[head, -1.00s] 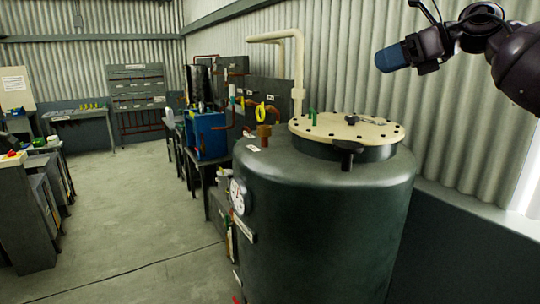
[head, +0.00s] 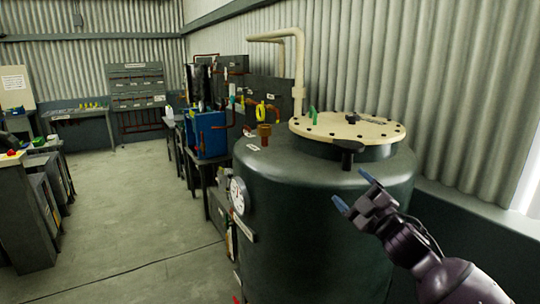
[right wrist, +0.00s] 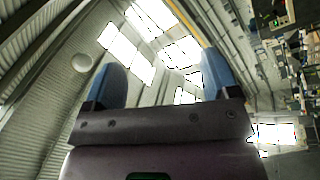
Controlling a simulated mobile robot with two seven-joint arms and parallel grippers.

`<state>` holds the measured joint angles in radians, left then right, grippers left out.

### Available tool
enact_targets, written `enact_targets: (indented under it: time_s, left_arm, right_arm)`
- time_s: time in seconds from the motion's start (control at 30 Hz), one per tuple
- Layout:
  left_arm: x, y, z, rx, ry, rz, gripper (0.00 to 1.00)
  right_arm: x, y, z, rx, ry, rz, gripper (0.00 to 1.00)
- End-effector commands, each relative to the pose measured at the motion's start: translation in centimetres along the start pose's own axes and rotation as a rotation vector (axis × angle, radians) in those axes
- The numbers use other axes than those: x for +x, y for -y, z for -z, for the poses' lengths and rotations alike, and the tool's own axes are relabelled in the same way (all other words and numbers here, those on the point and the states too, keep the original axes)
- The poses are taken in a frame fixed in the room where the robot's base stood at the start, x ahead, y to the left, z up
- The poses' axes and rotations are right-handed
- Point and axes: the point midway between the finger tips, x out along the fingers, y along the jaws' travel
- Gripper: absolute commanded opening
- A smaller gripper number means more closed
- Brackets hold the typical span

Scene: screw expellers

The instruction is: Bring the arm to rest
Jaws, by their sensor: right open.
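My right gripper (head: 354,193) is in the lower right of the head view, in front of the right side of the dark green tank (head: 310,240). Its two blue fingertips are spread apart with nothing between them. In the right wrist view the gripper (right wrist: 165,85) also shows open and empty, with the roof and bright windows beyond it. My right arm comes in from the lower right corner. My left gripper is not in view.
The tank has a cream bolted lid (head: 350,128), a black handle (head: 347,150) and a round gauge (head: 238,195). A blue box (head: 210,135) stands on a bench behind it. A corrugated wall (head: 450,90) is close on the right. Open floor (head: 140,210) lies left.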

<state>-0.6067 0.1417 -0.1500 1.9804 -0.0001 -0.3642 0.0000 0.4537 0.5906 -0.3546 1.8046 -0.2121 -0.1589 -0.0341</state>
Motion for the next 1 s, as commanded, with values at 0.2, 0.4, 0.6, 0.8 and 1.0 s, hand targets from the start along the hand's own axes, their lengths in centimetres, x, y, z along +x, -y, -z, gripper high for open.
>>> enact_targets:
  time_s: [0.2, 0.4, 0.6, 0.8, 1.0]
  left_arm:
    - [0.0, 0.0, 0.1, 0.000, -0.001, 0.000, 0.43]
    - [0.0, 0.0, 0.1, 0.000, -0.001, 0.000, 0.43]
    - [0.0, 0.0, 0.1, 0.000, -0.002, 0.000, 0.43]
    - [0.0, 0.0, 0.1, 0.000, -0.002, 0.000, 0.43]
    - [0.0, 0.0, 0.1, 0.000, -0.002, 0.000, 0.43]
  right_arm:
    - [-7.5, 7.0, -4.9, 0.299, 0.238, 0.026, 0.81]
    - [-15.1, 12.6, -7.8, 0.511, 0.429, 0.033, 0.81]
    - [-23.3, 17.2, -9.4, 0.672, 0.589, 0.015, 0.81]
    - [-32.2, 21.5, -10.1, 0.777, 0.761, -0.013, 0.81]
    - [-40.2, 25.3, -9.8, 0.843, 0.920, -0.017, 0.81]
